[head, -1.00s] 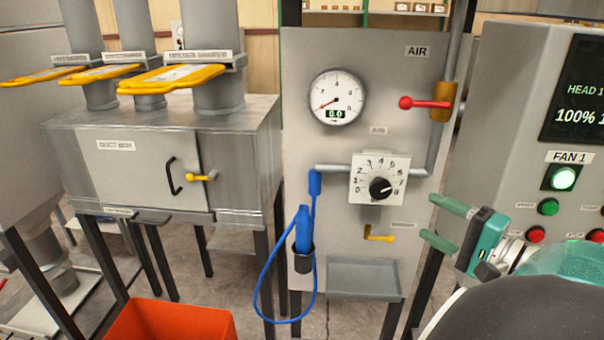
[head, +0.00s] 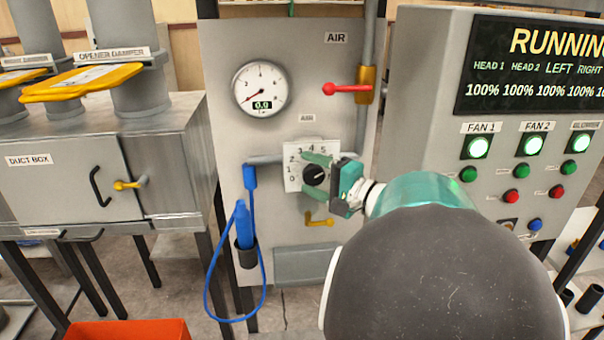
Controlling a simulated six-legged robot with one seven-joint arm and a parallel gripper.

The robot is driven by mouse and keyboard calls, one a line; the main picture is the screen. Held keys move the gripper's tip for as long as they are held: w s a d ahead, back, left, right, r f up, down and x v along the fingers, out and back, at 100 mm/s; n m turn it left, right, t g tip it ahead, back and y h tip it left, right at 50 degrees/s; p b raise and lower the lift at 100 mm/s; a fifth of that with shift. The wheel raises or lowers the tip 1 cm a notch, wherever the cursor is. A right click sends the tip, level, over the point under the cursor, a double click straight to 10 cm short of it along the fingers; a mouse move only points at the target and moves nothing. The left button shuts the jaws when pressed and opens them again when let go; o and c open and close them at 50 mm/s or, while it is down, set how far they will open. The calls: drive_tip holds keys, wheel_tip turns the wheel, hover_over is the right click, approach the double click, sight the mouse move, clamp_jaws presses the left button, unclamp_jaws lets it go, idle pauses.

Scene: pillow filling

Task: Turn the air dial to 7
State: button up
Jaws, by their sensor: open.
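The air dial is a black round knob (head: 315,175) on a white numbered plate (head: 292,181), mounted on the grey AIR panel (head: 225,60). My gripper (head: 318,176) has its two green fingers apart, one above and one below the knob in the head view. Whether the fingers touch the knob cannot be told. The fingers and gripper body hide the right part of the plate, including its higher numbers. The knob's pointer is too small to read clearly.
A gauge (head: 260,89) reading 0.0 and a red lever (head: 346,89) sit above the dial. A blue hose tool (head: 243,222) hangs at left. The fan control console (head: 425,70) stands at right.

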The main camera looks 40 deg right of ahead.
drive_tip(key=c, duration=1)
drive_tip(key=shift+o, duration=0.2)
drive_tip(key=shift+m, duration=0.3)
drive_tip(key=shift+f+m+t, duration=0.1)
drive_tip(key=shift+m+t, duration=0.8)
drive_tip(key=shift+t, duration=0.2)
drive_tip(key=shift+m+t+h, duration=0.4)
drive_tip(key=shift+m+t, duration=0.6)
drive_tip(key=shift+m, duration=0.4)
drive_tip(key=o, duration=1)
drive_tip(key=shift+s, duration=0.1)
drive_tip(key=shift+c, duration=0.2)
